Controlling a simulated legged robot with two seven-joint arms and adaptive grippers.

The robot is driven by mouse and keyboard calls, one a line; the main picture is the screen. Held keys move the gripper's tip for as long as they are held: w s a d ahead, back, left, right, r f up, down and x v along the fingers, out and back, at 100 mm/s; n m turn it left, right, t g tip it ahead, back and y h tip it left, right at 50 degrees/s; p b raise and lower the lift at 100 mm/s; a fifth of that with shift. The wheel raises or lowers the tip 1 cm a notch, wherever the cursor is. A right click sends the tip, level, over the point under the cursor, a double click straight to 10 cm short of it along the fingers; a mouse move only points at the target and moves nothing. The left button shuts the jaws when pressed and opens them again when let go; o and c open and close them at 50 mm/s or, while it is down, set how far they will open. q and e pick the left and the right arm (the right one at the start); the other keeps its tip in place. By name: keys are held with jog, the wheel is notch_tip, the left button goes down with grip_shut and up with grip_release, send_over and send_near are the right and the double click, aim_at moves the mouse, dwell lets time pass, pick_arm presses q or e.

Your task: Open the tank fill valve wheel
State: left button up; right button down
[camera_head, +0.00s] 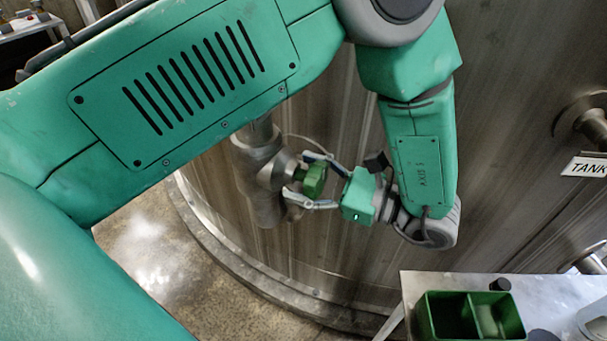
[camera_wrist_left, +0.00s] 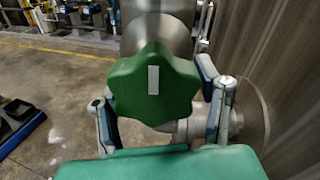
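The green star-shaped valve wheel (camera_head: 315,181) sits on a grey metal valve and pipe (camera_head: 258,175) beside the large steel tank. In the left wrist view the wheel (camera_wrist_left: 155,85) faces the camera, with a pale rectangular mark at its middle. My left gripper (camera_head: 306,182) is open, its two fingers on either side of the wheel. In the left wrist view, its fingers (camera_wrist_left: 162,98) stand left and right of the wheel, with a small gap at the right. I cannot tell whether the left finger touches it. My right gripper is not in view.
The curved tank wall (camera_head: 350,240) stands close behind the gripper. A metal table (camera_head: 560,296) with a green divided bin (camera_head: 470,316) is at the lower right. A label reading "TANK" (camera_head: 588,167) is at the right edge. Open floor (camera_head: 165,255) lies left of the tank.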

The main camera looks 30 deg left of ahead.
pick_arm(q)
jog(key=shift+d, duration=0.3)
jog(key=c, duration=0.5)
jog(key=shift+o, duration=0.3)
jog(key=shift+d+r, duration=0.15)
jog(key=shift+d, duration=0.65)
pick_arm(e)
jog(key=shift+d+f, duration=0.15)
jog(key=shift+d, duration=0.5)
pick_arm(q)
jog(key=shift+w, duration=0.1)
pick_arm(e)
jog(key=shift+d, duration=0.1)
